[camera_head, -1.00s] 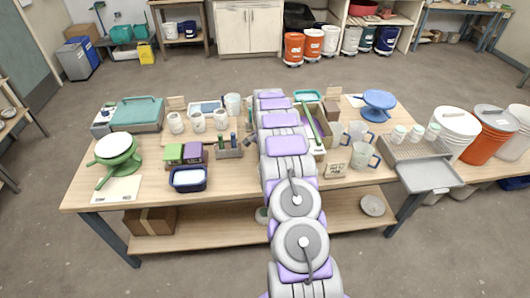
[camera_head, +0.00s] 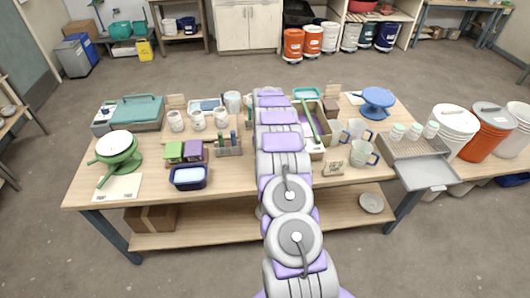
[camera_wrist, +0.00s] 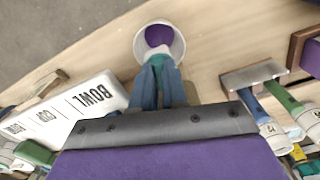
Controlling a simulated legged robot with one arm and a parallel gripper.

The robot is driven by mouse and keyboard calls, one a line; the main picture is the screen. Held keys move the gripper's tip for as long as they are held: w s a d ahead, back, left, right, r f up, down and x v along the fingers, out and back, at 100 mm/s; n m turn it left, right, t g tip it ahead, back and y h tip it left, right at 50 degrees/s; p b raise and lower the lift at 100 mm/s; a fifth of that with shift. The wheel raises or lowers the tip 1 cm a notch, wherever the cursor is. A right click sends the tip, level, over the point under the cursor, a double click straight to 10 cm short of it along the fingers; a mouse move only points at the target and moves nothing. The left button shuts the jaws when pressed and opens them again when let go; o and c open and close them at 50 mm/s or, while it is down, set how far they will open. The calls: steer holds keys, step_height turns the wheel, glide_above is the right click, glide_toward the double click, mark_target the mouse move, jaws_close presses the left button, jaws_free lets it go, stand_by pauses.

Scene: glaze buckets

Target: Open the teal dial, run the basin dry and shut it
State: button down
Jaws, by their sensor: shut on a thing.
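In the wrist view my gripper (camera_wrist: 158,75) has its two blue-grey fingers close together on a small teal piece (camera_wrist: 157,61), which looks like the teal dial and is largely hidden by the fingers. Just beyond the fingertips is a round white vessel (camera_wrist: 179,38) with purple inside. I cannot tell whether the dial is turned or whether anything flows. In the head view my arm covers the gripper and the dial. I cannot identify the basin for certain; a dark-blue tub (camera_head: 188,184) with pale contents stands at the front of the table.
A white block marked BOWL (camera_wrist: 85,108) lies left of the fingers in the wrist view; a rack of handled tools (camera_wrist: 255,75) is to the right.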

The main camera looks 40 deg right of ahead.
steer(key=shift+w+r, duration=0.1)
steer(key=c, duration=1.2)
jaws_free()
steer(key=shift+o, duration=0.2)
